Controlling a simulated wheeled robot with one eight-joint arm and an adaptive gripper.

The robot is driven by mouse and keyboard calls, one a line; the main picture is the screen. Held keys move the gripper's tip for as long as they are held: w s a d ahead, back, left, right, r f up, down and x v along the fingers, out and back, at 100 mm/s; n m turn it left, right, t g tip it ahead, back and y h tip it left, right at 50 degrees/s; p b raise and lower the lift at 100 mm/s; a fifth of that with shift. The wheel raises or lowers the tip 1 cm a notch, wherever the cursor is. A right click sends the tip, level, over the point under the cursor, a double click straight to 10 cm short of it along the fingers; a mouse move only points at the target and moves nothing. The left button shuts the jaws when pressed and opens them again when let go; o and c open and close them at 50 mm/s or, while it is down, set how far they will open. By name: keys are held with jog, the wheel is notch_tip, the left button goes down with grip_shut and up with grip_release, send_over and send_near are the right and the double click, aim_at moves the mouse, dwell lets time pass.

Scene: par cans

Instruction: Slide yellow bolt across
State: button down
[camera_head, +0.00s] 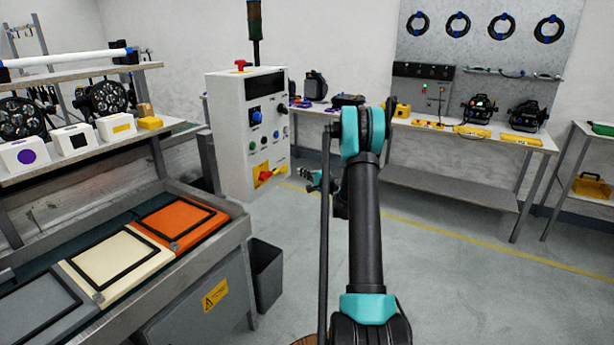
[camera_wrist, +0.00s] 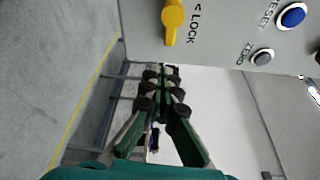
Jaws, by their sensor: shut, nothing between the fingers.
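The yellow bolt (camera_wrist: 172,22) is at the top of the wrist view, on a light panel beside the printed word LOCK and an arrow. In the head view a yellow part with a red piece (camera_head: 264,174) is low on the front of the white control box (camera_head: 228,135); I cannot tell its exact shape there. My gripper (camera_wrist: 168,68) is shut and empty, its fingertips just below the panel's edge in the wrist picture and apart from the bolt. In the head view my gripper (camera_head: 304,174) is just right of the box's lower part, partly hidden by my arm.
A blue button (camera_wrist: 292,15) and a grey button (camera_wrist: 263,57) are on the same panel. A bench (camera_head: 72,262) with coloured trays stands at the left, a grey bin (camera_head: 266,272) beside it. A table (camera_head: 470,133) with lamps stands at the back. Floor at right is clear.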

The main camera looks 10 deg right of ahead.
aim_at(282, 170)
jog(key=shift+w+a+r, duration=0.1)
jog(key=shift+w+a, duration=0.1)
jog(key=shift+a, duration=0.6)
jog(key=shift+w+a+r, duration=0.1)
jog(key=shift+w+a, duration=0.1)
jog(key=shift+a, duration=0.6)
jog(key=shift+w+a, duration=0.2)
jog(key=shift+a, duration=0.6)
jog(key=shift+s+a, duration=0.1)
jog(key=shift+s+a, duration=1.45)
